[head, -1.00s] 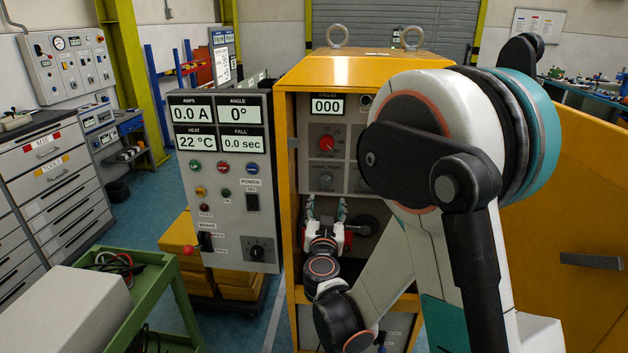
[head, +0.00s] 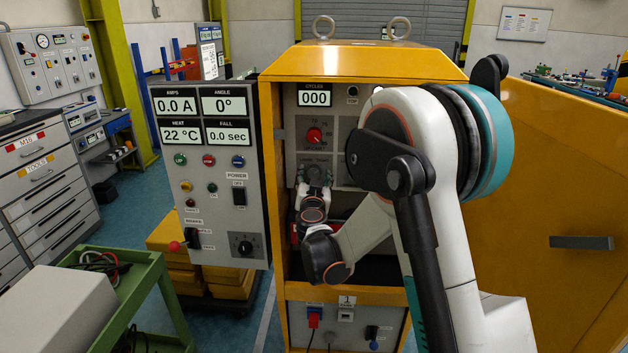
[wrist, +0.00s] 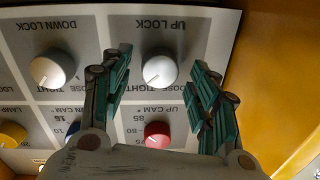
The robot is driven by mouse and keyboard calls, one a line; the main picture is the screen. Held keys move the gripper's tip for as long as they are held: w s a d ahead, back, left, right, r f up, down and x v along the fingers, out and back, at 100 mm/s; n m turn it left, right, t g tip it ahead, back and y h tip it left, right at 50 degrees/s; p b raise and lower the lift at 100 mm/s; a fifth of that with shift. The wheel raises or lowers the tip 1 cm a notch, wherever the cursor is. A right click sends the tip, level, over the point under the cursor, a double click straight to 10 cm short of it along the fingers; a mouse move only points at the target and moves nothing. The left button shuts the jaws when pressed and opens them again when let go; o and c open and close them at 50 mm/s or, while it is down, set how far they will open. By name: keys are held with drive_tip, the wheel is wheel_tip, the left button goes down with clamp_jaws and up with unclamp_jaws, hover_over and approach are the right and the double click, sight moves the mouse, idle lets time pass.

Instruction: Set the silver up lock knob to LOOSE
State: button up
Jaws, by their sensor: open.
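The silver up lock knob (wrist: 160,72) sits on the grey panel in the wrist view, under the upside-down UP LOCK label. It has a pale pointer mark, but its setting is too small to tell. My gripper (wrist: 161,60) is open, with one green-padded finger on each side of the knob and visible gaps between. In the head view my gripper (head: 315,177) is at the lower-left part of the panel in the yellow cabinet and largely covers the knob there.
The similar down lock knob (wrist: 53,69) is left of my fingers. A red knob (wrist: 157,134) lies close by in the wrist view. The yellow cabinet wall (wrist: 265,80) is to the right. The hinged display panel (head: 213,205) stands left of the cabinet opening.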

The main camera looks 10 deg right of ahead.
drive_tip(key=shift+w+d, duration=0.15)
drive_tip(key=shift+w, duration=0.3)
drive_tip(key=c, duration=1.1)
drive_tip(key=shift+o, duration=0.2)
